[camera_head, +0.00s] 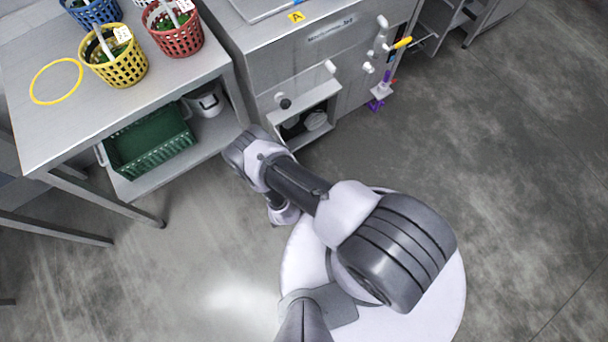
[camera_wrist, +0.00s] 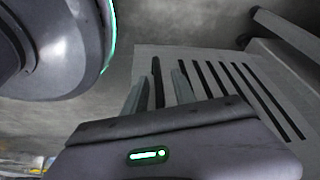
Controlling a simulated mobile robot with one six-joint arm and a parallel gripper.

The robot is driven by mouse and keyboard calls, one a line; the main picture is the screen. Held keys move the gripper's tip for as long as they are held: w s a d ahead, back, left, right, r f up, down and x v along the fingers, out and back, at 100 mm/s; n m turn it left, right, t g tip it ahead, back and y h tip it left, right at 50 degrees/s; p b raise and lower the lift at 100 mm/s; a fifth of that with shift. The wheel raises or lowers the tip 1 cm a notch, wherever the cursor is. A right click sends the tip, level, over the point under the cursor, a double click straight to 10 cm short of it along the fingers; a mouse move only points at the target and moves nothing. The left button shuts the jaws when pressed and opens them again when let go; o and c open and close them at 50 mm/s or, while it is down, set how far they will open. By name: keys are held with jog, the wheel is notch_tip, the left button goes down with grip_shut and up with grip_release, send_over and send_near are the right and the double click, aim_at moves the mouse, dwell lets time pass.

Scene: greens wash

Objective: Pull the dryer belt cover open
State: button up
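I cannot pick out the dryer belt cover with certainty in either view. A steel machine (camera_head: 300,62) with a yellow "A" label, white knobs and a low open niche stands beyond my arm in the head view. In the wrist view, a pale grey panel (camera_wrist: 215,75) with several dark parallel slots lies beyond my fingers; I cannot tell whether it is the cover. In the head view my gripper is hidden by my folded arm.
A steel table (camera_head: 60,125) at left carries yellow (camera_head: 113,62), red (camera_head: 174,32) and blue (camera_head: 93,12) baskets and a yellow ring (camera_head: 56,82). A green crate (camera_head: 150,148) and a white container (camera_head: 204,101) sit on its lower shelf. The floor at right is clear.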

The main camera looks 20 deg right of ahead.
jog(key=shift+r, duration=0.1)
jog(key=p+v, duration=0.8)
jog(key=v, duration=0.9)
jog(key=shift+w+a+r, duration=0.1)
jog(key=shift+w+r, duration=0.05)
jog(key=shift+r, duration=0.05)
